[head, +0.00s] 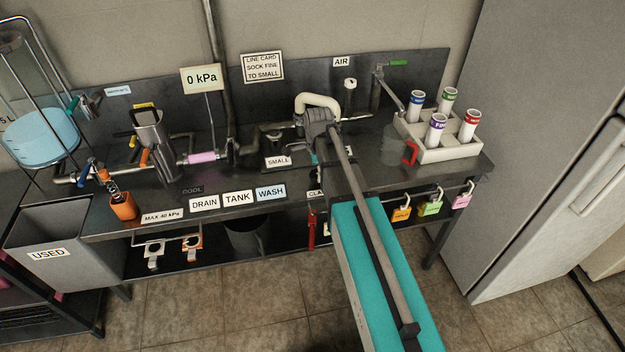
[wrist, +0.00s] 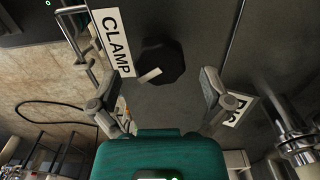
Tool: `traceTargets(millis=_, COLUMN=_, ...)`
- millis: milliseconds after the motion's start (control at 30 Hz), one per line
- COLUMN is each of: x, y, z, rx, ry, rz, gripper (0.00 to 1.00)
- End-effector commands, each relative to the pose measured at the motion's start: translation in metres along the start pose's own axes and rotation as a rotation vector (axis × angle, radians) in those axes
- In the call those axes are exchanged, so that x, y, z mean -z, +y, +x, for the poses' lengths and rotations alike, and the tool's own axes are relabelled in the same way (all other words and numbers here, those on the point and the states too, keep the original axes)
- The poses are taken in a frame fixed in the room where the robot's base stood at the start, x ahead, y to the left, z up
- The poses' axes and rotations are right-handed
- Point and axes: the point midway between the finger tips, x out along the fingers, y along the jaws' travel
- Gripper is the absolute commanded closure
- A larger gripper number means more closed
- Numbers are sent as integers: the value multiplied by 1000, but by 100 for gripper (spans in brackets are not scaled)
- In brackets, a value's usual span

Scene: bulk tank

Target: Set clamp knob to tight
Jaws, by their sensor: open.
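The clamp knob (wrist: 162,62) is a dark, many-sided knob with a pale pointer bar, seen in the wrist view beside the white CLAMP label (wrist: 113,44). The pointer slants toward the lower left in that view. My gripper (wrist: 165,100) is open, its two fingers spread on either side below the knob in the picture, with nothing between them. The fingers look apart from the knob. In the head view my arm covers the knob, and only part of its label (head: 316,194) shows at the bench front.
DRAIN, TANK and WASH labels (head: 238,197) line the bench edge to the left. Colored padlocks (head: 430,208) hang at the right. A white rack (head: 446,148) of tubes stands on the bench. A red handle (head: 311,230) hangs near my arm.

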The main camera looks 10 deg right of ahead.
Motion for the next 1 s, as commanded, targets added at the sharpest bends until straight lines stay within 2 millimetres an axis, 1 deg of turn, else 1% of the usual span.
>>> traceTargets(millis=33, x=0, y=0, z=7, rx=0, ry=0, rz=0, gripper=1)
traceTargets(millis=200, x=0, y=0, z=14, rx=0, ry=0, rz=-1, gripper=1)
traceTargets(millis=667, x=-1, y=0, z=16, rx=0, ry=0, rz=-1, gripper=1)
traceTargets(millis=700, x=-1, y=0, z=16, rx=0, ry=0, rz=-1, gripper=3)
traceTargets(millis=867, x=-1, y=0, z=16, rx=0, ry=0, rz=-2, gripper=33)
traceTargets(millis=1000, x=-1, y=0, z=16, rx=0, ry=0, rz=-2, gripper=59)
